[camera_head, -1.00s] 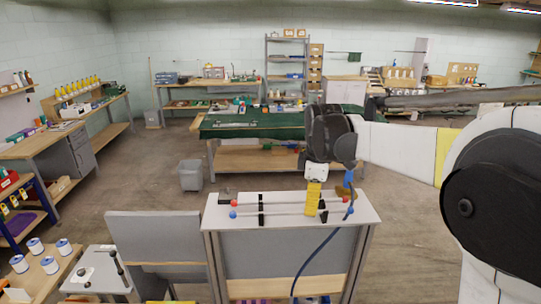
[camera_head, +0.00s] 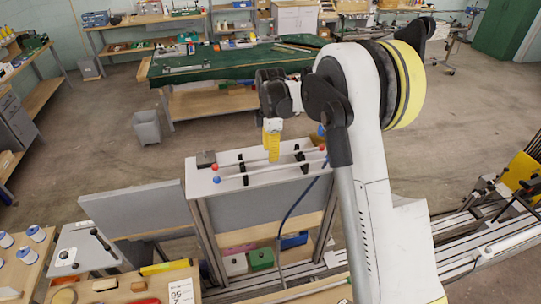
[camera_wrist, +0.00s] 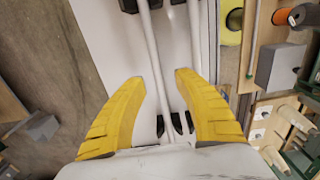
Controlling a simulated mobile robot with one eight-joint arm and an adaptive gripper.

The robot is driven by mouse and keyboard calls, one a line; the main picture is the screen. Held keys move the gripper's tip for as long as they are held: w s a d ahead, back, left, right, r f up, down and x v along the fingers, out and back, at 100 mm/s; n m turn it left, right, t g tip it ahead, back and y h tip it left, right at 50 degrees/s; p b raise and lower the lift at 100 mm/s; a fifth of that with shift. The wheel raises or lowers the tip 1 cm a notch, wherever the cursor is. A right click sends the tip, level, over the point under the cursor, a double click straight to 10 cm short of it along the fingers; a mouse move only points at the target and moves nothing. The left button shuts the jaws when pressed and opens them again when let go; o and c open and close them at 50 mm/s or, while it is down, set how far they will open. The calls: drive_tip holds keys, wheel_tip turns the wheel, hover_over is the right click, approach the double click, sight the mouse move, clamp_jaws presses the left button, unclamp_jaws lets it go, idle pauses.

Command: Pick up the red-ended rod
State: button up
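The red-ended rod (camera_head: 214,167) is a thin pale rod with a red ball at each end. It lies in black holders on a white-topped stand, on the far side of a similar blue-ended rod (camera_head: 216,180). My gripper (camera_head: 272,160) points down at about the middle of the rods, and its yellow fingers hide part of the red-ended rod in the head view. In the wrist view my gripper (camera_wrist: 160,80) is open, with one pale rod (camera_wrist: 156,55) between its fingertips. The other rod runs beside it, past the right finger. No coloured ends show there.
The stand's white top (camera_head: 201,181) is narrow, with black holders (camera_head: 300,155) and a dark block (camera_head: 205,158) on it. A dark blue hose hangs by its right side. A grey panel (camera_head: 140,208) stands to the left. A green-topped table (camera_head: 215,68) is behind.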

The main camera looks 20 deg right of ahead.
wheel_tip(320, 180, down, 2)
drive_tip(key=shift+w+f, duration=0.15)
drive_tip(key=shift+f, duration=0.05)
clamp_jaws()
drive_tip(key=shift+r, duration=0.1)
